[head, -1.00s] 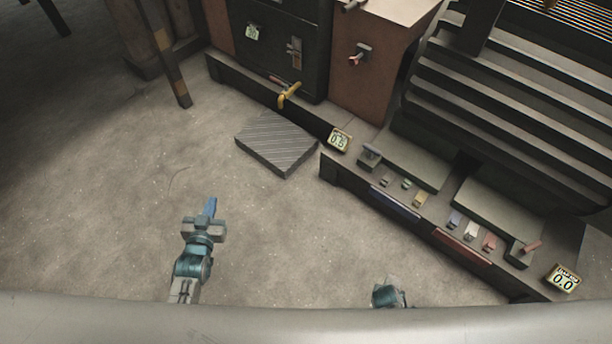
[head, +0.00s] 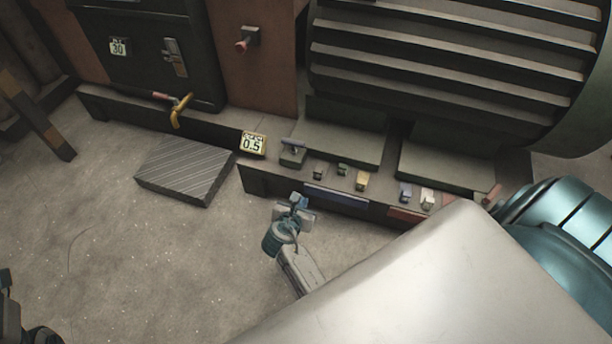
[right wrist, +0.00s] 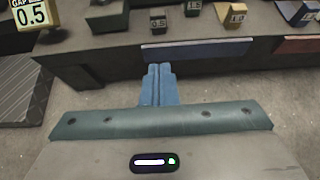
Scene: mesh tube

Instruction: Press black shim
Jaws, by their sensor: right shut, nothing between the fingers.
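The black shim (head: 319,172), a small dark block, sits on the machine's base ledge, left of a green one. In the right wrist view the blue fingers of my right gripper (right wrist: 159,68) are together and empty, pointing toward the ledge front. My left gripper's fingers are not seen.
A green shim (head: 343,169) and a yellow shim (head: 362,181) stand close on the right. A knobbed block (head: 292,155) and a 0.5 gap sign (head: 252,144) are on the left. A blue strip (head: 336,196) lines the ledge front. A ridged mat (head: 185,171) lies on open floor.

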